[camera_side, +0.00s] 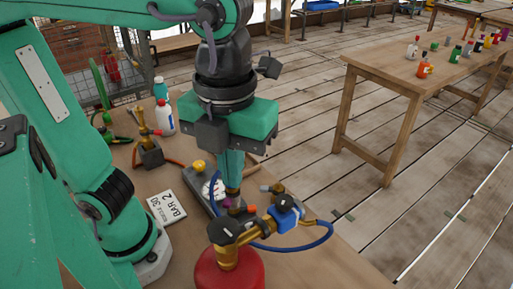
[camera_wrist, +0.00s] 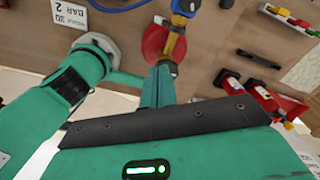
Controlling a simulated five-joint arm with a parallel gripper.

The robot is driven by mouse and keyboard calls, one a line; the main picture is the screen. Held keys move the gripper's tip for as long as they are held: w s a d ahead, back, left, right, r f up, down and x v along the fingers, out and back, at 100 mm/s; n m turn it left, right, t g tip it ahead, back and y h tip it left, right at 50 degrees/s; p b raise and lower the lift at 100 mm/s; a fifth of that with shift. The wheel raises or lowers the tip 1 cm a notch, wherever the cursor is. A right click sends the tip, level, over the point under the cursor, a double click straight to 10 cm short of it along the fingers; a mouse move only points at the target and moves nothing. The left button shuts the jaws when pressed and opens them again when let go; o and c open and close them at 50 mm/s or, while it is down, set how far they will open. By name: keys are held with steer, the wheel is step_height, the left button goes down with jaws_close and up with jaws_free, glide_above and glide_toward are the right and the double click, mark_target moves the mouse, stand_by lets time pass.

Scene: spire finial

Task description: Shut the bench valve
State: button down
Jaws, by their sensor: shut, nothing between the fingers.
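My gripper (camera_side: 231,186) points down over the bench with its green fingers together and nothing between them. Its tips are just behind the brass fitting on the red cylinder (camera_side: 229,271); I cannot tell whether they touch anything. The fitting carries a black knob (camera_side: 226,231) and a blue-bodied valve (camera_side: 286,217) with a dark top. I cannot tell which one is the bench valve. In the wrist view, the gripper (camera_wrist: 163,68) is beside a brass part (camera_wrist: 174,45) over the red cylinder (camera_wrist: 154,40).
A gauge plate with a yellow knob (camera_side: 199,166) is partly hidden behind my gripper. A blue hose (camera_side: 322,236) loops around the fitting. A label card (camera_side: 167,208) reads "BAR 2". Bottles (camera_side: 165,118) stand at the back. Another table (camera_side: 400,80) is to the right.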

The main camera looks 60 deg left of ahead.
step_height(320, 180, down, 6)
steer(key=shift+f, duration=0.15)
stand_by(0.5)
steer(key=shift+s+d, duration=0.15)
steer(key=shift+s, duration=0.05)
stand_by(0.8)
steer(key=shift+d, duration=0.1)
steer(key=shift+w+a, duration=0.2)
steer(key=shift+w, duration=0.2)
stand_by(0.5)
steer(key=shift+r, duration=3)
